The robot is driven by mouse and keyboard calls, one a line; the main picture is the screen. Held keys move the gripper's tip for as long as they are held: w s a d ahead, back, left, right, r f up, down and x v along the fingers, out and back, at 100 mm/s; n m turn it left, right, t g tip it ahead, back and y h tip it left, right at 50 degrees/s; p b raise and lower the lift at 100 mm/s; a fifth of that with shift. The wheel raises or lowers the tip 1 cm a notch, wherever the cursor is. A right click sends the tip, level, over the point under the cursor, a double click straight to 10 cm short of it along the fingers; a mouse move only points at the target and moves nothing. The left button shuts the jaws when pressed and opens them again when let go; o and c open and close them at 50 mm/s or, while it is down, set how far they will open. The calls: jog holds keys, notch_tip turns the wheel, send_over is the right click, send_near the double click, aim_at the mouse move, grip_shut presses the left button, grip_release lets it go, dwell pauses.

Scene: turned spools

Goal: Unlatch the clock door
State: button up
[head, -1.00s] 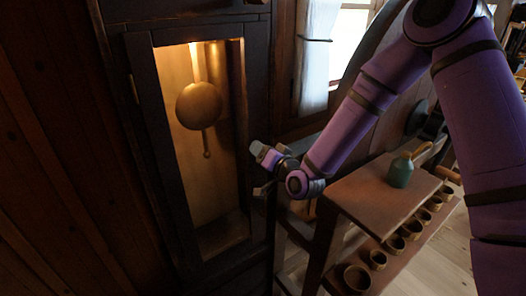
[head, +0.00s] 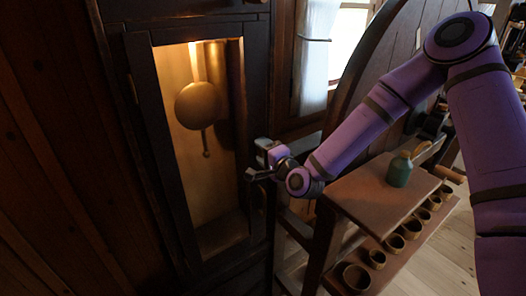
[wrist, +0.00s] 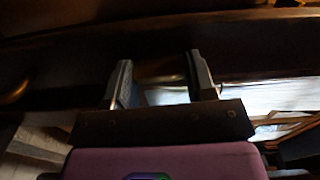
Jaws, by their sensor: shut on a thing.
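The clock door (head: 157,130) is a dark wooden frame with a tall glass pane in the head view's left half. It looks closed. My gripper (head: 251,175) is at the door's right edge, about halfway up the pane. In the wrist view my gripper (wrist: 160,78) has its two fingers apart, with a small brownish piece, apparently the latch (wrist: 160,73), between them. The gripper is shut on it. In the head view the fingers and wrist hide the latch, so I cannot tell which way it is turned.
A brass pendulum (head: 199,105) hangs behind the glass. To the right, a wooden bench (head: 375,203) bears a green oil can (head: 399,171), with several small cups on a shelf below. A large wheel (head: 385,62) stands behind my arm. Dark plank wall lies left of the clock.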

jog(key=shift+m, duration=0.5)
jog(key=o, duration=0.9)
jog(key=shift+o, duration=0.2)
jog(key=v, duration=1)
jog(key=shift+s+d, duration=0.3)
